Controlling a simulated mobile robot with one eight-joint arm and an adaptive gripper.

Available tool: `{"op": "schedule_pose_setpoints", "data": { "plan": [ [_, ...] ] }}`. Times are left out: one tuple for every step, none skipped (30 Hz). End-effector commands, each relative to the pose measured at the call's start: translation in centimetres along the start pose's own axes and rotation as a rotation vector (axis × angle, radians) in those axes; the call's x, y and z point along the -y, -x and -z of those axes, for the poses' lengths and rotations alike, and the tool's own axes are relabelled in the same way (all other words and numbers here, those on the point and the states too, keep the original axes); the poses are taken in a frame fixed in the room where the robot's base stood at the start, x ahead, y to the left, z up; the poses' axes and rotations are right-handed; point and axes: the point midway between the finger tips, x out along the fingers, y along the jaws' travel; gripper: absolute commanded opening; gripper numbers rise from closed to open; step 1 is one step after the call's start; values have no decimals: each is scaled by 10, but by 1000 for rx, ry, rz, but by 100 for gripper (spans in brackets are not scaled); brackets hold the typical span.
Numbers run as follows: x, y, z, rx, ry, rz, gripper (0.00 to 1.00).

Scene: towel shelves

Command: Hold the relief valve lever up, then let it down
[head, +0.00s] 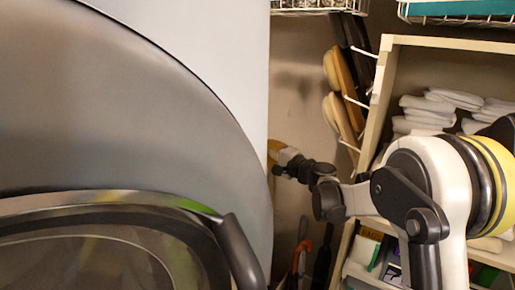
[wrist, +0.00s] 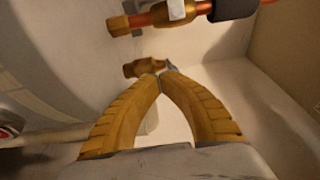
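In the wrist view the relief valve (wrist: 143,68) is a short brass body beyond my fingertips. A small grey metal piece, which looks like its lever (wrist: 171,66), shows right at the tips. My gripper (wrist: 160,76) has its two ribbed yellow fingers brought together at the tips, with a gap lower down. The tips overlap the valve in the picture; whether they touch or pinch the lever cannot be told. In the head view my gripper (head: 273,152) shows only a little yellow beside the large grey cylinder's edge. The valve is hidden there.
A copper pipe (wrist: 158,17) with brass fittings and a black sleeve (wrist: 232,9) runs above the valve. A grey cylinder (head: 262,60) and a round-doored appliance (head: 100,110) fill the head view's left. Hanging brushes (head: 343,85) and a towel shelf (head: 388,75) stand right.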

Motion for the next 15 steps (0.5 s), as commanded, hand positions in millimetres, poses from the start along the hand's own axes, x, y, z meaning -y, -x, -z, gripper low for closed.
{"op": "schedule_pose_setpoints", "data": {
  "plan": [
    [0, 6, 0, -2, 0, 0, 0],
    [0, 9, 0, -2, 0, 0, 0],
    [0, 14, 1, -2, 0, 0, 0],
    [0, 17, 1, -2, 0, 0, 0],
    [-1, 21, 1, -2, 0, 0, 0],
    [0, 25, 1, -2, 0, 0, 0],
    [-1, 28, 0, -2, 0, 0, 0],
    [-1, 32, 0, -2, 0, 0, 0],
    [-1, 36, 0, -2, 0, 0, 0],
    [-1, 39, 0, -2, 0, 0, 0],
    [0, 43, 0, -2, 0, 0, 0],
    [0, 47, 1, -2, 0, 0, 0],
    [0, 50, 1, -2, 0, 0, 0],
    [0, 54, 1, -2, 0, 0, 0],
    [0, 58, 0, -2, 0, 0, 0]
  ]
}}
